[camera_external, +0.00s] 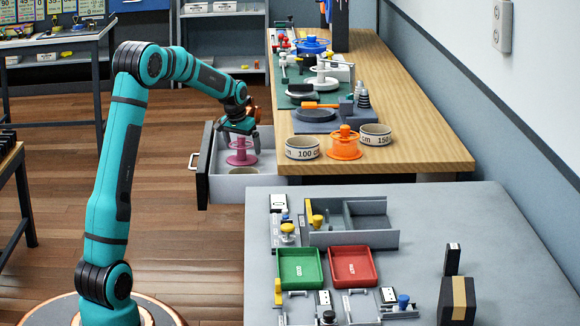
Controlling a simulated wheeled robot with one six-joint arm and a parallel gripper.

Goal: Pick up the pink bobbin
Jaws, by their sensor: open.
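My gripper (240,133) is open and points down directly over the bobbin's upper part. The fingertips are small and dark here, and I cannot tell whether they touch the bobbin. The bobbin's flared base shows below the gripper; its top is partly hidden by it.
The drawer's walls stand close around the bobbin. On the wooden bench (430,150) beside it are an orange bobbin (345,145) and two strap rolls, marked 100 (302,148) and 150 (376,135). A grey table (500,225) with trays is in front.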

